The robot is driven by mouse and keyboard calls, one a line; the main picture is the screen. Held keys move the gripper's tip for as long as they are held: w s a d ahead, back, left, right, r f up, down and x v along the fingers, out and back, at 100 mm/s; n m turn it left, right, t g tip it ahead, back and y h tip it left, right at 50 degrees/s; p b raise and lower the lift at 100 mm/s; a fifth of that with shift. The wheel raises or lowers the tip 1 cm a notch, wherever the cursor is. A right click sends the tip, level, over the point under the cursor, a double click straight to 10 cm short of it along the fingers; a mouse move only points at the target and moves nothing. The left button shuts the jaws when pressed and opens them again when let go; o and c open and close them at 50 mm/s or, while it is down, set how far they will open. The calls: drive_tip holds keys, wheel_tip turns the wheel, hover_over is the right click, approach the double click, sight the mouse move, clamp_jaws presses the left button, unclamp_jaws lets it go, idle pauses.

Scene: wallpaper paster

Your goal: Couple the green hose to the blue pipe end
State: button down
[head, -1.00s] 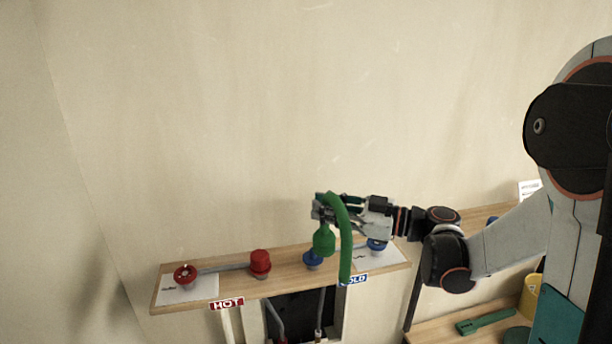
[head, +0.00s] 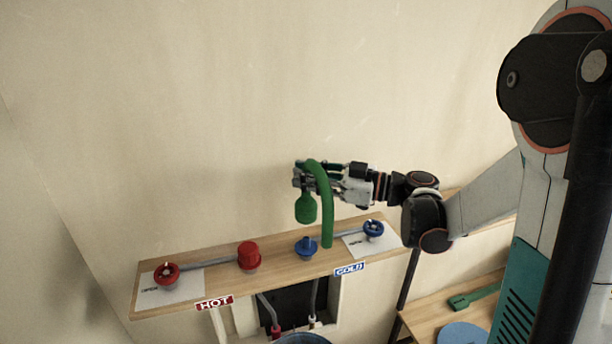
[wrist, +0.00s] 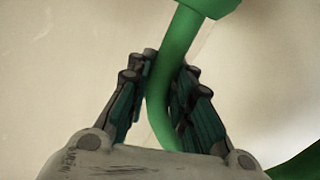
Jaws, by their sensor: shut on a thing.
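My gripper (head: 306,180) is shut on the green hose (head: 325,205) near its bend and holds it above the shelf. The hose also shows between the fingers in the wrist view (wrist: 172,85). Its wider green coupling end (head: 306,208) hangs down, just above the blue pipe end (head: 306,246) and apart from it. The other leg of the hose hangs to the right, in front of the shelf's right half. The blue pipe end stands upright on the wooden shelf (head: 215,282), behind the COLD label (head: 349,269).
A blue valve wheel (head: 373,230) is right of the pipe end. A red-capped pipe end (head: 249,255) and red valve wheel (head: 166,273) stand left, by the HOT label (head: 214,303). A dark wall opening (head: 290,306) is below. A lower table (head: 418,318) holds a green tool (head: 474,296).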

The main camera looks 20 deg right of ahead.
sight(316, 212)
drive_tip(key=shift+f+b, duration=2.2)
drive_tip(key=shift+f, duration=0.55)
drive_tip(key=shift+f+b, duration=2.05)
drive_tip(key=c, duration=1.3)
unclamp_jaws()
drive_tip(key=v, duration=1.2)
drive_tip(key=shift+a, duration=0.1)
